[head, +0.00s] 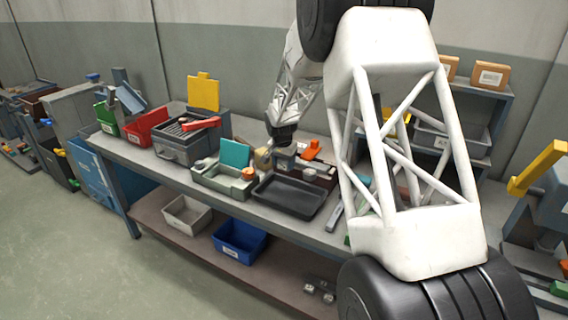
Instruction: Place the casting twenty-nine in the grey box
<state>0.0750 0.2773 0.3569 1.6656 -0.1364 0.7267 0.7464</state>
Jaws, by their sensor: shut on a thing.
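My gripper (268,152) is small and partly hidden at the far side of the workbench, below the dark wrist. It is shut on a small tan piece (262,158), just above the bench by the teal panel. I cannot read any number on it, so I cannot tell if it is casting twenty-nine. A light grey box (187,212) with a label stands on the lower shelf at left. Another grey box (450,141) with a label sits on the rack at right, partly behind my arm.
A black tray (290,196) and a grey divided holder (222,181) lie on the bench. A blue bin (240,241) stands on the lower shelf. Red (146,128) and green bins are at the bench's left end. My arm hides much of the right side.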

